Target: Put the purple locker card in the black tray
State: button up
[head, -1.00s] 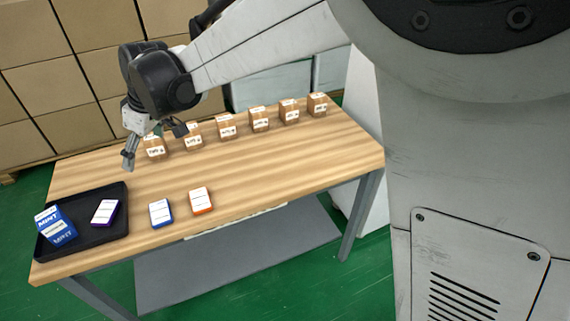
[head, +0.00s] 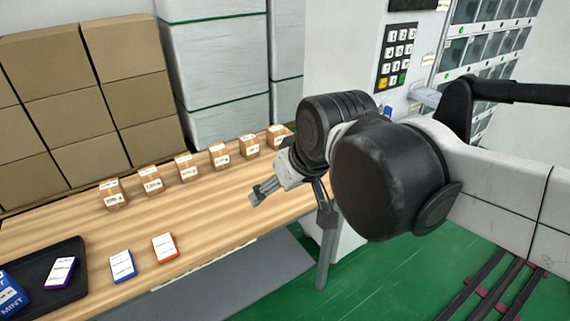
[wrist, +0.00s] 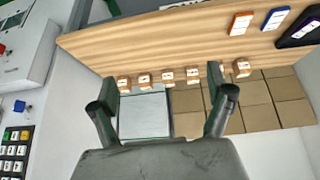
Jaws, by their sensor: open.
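The purple locker card (head: 61,272) lies flat in the black tray (head: 66,248) at the left end of the table in the head view. It has a white face and purple edges. The tray's left part is cut off by the picture edge. In the wrist view the black tray (wrist: 290,43) shows at the upper right. My gripper (head: 257,196) is open and empty, above the table's right end, well apart from the tray. Its two fingers also show spread apart in the wrist view (wrist: 165,100).
Blue (head: 122,265) and orange (head: 164,247) cards lie right of the tray. A blue MINT box (head: 12,297) is in the tray. Several small brown boxes (head: 152,180) line the table's back edge. A keypad cabinet (head: 350,60) stands at the right. The table's middle is clear.

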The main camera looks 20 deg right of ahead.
jog(key=s+d+f+m+h, duration=0.1)
jog(key=s+d+f+m, duration=0.1)
jog(key=s+d, duration=0.4)
jog(key=shift+f+m+t, duration=0.3)
jog(key=shift+f+t, duration=0.1)
jog(key=shift+f, duration=0.2)
dwell(0.6)
